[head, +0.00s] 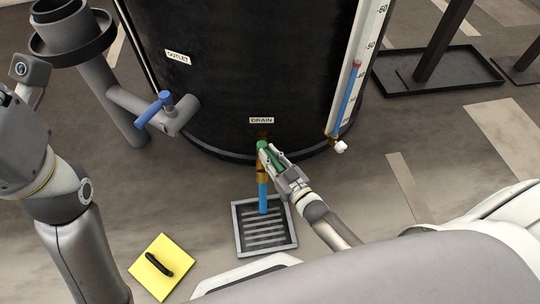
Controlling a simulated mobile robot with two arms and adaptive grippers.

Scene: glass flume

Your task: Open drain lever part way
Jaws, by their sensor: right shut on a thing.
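The drain lever (270,157) is green and sits on a brass valve (262,167) low on the front of the black tank, under the DRAIN label (261,120). My right gripper (272,160) is shut on the lever, and its fingers hide part of it. The lever points down and to the right from its round green end. A blue stream (263,195), which looks like water, runs from the valve down to the floor grate (264,240).
The black tank (235,75) has a level gauge (352,85) with a blue column on its right side. A grey outlet pipe (127,100) with a blue handle (154,109) stands at the left. A yellow plate (148,283) with a black handle lies on the floor.

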